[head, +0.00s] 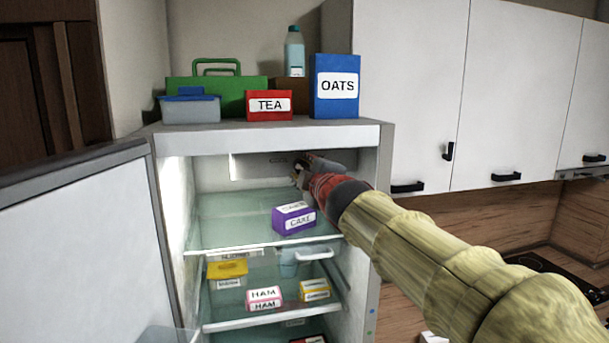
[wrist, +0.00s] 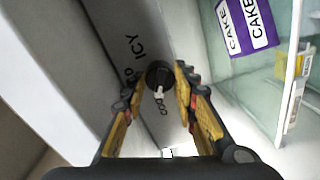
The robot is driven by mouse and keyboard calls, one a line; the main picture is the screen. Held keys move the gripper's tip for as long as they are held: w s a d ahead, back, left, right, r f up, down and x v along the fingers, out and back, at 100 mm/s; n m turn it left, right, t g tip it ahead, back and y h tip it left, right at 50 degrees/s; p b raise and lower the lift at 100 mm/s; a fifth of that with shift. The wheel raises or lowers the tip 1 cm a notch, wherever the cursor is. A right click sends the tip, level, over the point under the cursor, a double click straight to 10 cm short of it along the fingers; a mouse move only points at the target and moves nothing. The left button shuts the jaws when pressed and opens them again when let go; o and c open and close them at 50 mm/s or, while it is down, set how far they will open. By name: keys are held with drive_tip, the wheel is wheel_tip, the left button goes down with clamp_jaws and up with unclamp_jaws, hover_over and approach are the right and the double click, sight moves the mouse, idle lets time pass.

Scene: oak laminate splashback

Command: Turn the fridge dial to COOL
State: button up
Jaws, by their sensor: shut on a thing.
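The fridge dial (wrist: 159,74) is a dark round knob with a pale pointer, seen in the wrist view on a grey panel. The pointer points down the picture, towards lettering that reads "COO" (wrist: 161,109), its end not clear. "ICY" (wrist: 133,46) stands above left of the dial, and partly hidden lettering lies at its left. My gripper (wrist: 163,80) is shut on the dial, one yellow-padded finger on each side. In the head view my gripper (head: 301,172) reaches into the top of the open fridge (head: 258,137), at the panel (head: 251,167); it hides the dial there.
A purple cake box (head: 294,217) stands on the glass shelf below my gripper. A ham box (head: 265,297) and a yellow item (head: 228,268) are lower. The open fridge door (head: 85,240) is at the left. Tea (head: 270,105) and oats (head: 336,86) boxes stand on top.

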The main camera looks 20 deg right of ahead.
drive_tip(key=shift+n, duration=0.6)
drive_tip(key=o, duration=1.1)
drive_tip(key=shift+o, duration=0.3)
drive_tip(key=s, duration=1.2)
drive_tip(key=shift+r, duration=0.25)
drive_tip(key=shift+d, duration=0.15)
